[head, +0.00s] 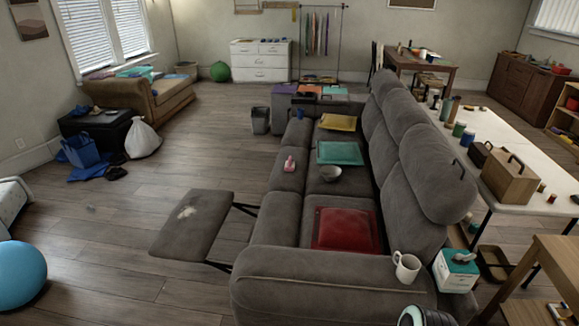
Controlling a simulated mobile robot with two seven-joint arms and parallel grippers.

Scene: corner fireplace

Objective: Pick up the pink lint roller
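Neither of my grippers shows in the head view.
An extended footrest (192,222) juts left from the sofa. A red cushion (345,229), a teal item (340,153) and a yellow one (338,122) lie on the seats. A mug (406,266) stands on the near armrest. Open wooden floor (110,235) lies left.

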